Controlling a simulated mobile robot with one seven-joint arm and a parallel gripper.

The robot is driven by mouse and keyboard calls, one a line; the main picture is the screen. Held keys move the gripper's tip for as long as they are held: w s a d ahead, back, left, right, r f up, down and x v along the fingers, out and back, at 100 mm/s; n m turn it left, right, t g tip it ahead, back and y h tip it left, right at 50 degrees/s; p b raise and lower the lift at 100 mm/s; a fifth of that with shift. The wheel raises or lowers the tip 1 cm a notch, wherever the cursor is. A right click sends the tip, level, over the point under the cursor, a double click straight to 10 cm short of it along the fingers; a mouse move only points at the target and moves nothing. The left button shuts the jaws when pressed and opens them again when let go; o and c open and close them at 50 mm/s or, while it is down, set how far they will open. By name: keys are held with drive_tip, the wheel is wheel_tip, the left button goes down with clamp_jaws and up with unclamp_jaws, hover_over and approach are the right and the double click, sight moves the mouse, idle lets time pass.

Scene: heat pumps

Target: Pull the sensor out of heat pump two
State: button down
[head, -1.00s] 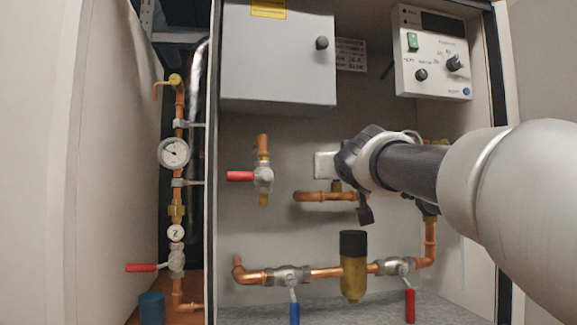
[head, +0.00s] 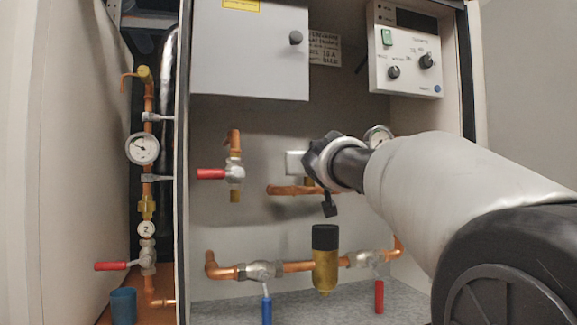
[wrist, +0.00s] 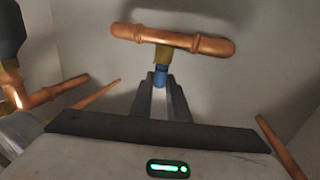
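The cabinet (head: 290,225) holds copper pipework; a round tag marked 2 (head: 146,229) hangs on the pipe at its left. In the wrist view, a short copper pipe (wrist: 200,42) has a brass fitting (wrist: 163,57) on it, with a small blue piece (wrist: 161,75), apparently the sensor, against the fitting. My gripper (wrist: 161,82) has its two fingertips close on either side of the blue piece and looks shut on it. In the head view, my gripper (head: 315,172) is in front of the short copper pipe (head: 287,190) and hides the sensor.
A white box (head: 296,162) is on the back wall beside my gripper. Below are a black-topped brass filter (head: 325,270) and valves with blue (head: 267,310) and red (head: 379,297) handles. A control panel (head: 404,50) is above right. A blue cup (head: 123,305) stands at the lower left.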

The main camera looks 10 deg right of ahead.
drive_tip(key=shift+r, duration=0.1)
wheel_tip(320, 180, up, 3)
drive_tip(key=p, duration=0.2)
drive_tip(key=shift+p, duration=0.4)
drive_tip(key=s+d+b, duration=0.2)
drive_tip(key=s+d, duration=0.1)
drive_tip(key=s, duration=1.2)
drive_tip(key=shift+s, duration=0.35)
idle(0.6)
